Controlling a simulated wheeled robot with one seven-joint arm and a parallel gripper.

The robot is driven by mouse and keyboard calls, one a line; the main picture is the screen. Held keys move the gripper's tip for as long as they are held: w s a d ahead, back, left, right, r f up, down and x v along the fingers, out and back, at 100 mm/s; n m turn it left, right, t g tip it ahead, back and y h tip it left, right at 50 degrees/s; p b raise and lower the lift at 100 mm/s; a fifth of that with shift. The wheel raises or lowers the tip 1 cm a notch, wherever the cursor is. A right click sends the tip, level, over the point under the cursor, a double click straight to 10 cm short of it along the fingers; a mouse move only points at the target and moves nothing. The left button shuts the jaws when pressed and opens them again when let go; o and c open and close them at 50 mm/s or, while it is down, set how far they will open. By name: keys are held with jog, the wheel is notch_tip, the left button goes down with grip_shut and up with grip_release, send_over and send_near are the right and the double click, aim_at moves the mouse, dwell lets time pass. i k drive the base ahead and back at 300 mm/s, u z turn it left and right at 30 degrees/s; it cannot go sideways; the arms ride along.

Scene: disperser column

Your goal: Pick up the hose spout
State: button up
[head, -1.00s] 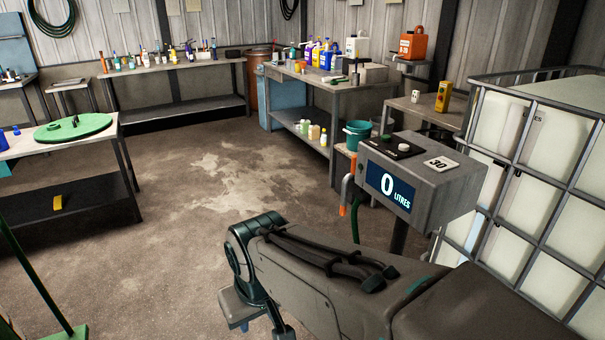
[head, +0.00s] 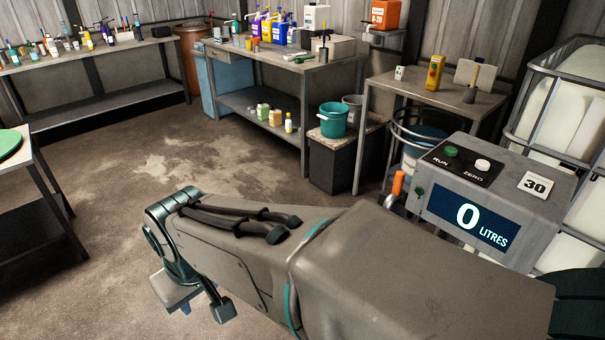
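The hose spout, with an orange grip (head: 398,184) and a pale bent pipe, is at the left side of the grey dispenser box (head: 490,205). Its lower part is hidden behind my arm. The box's display reads 0 LITRES. My gripper (head: 200,300) seems to be at the far end of my arm in the lower left, seen from behind and above. It is well apart from the spout, to its left and nearer. Its fingers do not show clearly, and I see nothing held in it.
A big caged white tank (head: 575,110) stands at the right. A small table (head: 450,95) and a bench (head: 300,75) with bottles stand behind. A teal bucket (head: 333,120) sits on a low dark stand. The concrete floor (head: 150,165) at left is clear.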

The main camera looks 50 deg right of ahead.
aim_at(398, 193)
jog(key=i, duration=0.95)
jog(key=z, duration=3.2)
jog(key=i, duration=0.5)
